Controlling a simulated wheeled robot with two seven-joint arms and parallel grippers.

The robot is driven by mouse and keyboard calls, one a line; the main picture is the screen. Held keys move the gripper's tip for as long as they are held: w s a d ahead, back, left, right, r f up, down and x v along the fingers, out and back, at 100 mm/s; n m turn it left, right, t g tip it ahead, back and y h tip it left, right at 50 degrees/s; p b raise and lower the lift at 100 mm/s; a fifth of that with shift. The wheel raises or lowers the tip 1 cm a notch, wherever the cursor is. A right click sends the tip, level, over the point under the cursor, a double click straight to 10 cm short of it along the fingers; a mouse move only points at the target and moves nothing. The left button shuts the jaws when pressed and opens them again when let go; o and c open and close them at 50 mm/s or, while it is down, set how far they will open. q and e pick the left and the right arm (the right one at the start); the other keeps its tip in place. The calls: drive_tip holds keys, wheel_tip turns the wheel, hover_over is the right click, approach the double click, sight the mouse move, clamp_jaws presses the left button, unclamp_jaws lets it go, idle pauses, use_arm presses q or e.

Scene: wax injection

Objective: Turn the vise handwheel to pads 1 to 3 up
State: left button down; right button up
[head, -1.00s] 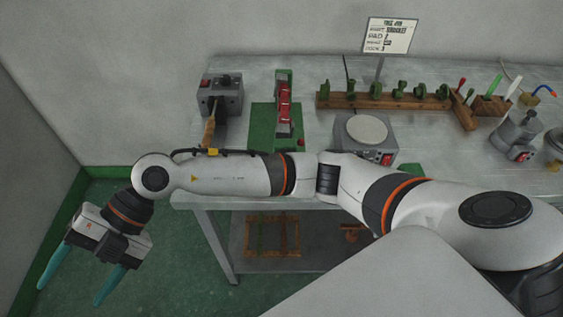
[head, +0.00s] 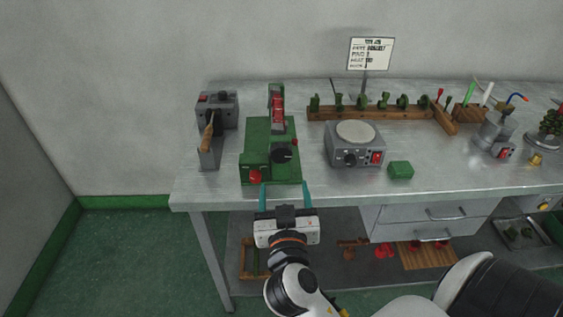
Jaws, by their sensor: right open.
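A green machine (head: 270,135), which appears to be the vise, stands on the bench left of centre, with an upright red-and-green part (head: 277,108) at its back. A black round knob or wheel (head: 282,156) and a red knob (head: 255,176) are on it; I cannot tell which is the handwheel. Pad numbers are not readable. My right gripper (head: 285,190) is open and empty at the bench's front edge, its two teal fingers pointing at the machine's front. I cannot tell whether they touch it. My left gripper is not in view.
A grey box with a wooden-handled tool (head: 207,135) stands to the left. A hotplate (head: 356,145) and a green block (head: 401,169) are to the right. Behind is a wooden rack (head: 365,113) with green pieces and a sign (head: 370,54). The bench front (head: 335,182) is clear beside the gripper.

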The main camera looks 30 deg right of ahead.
sight(281, 157)
drive_tip(key=p+x, duration=0.2)
drive_tip(key=x, duration=0.7)
drive_tip(key=shift+w+r+p, duration=0.15)
drive_tip(key=shift+w+p, duration=0.15)
drive_tip(key=shift+w+d, duration=0.45)
drive_tip(key=shift+w, duration=0.15)
drive_tip(key=shift+c, duration=0.3)
drive_tip(key=c, duration=0.9)
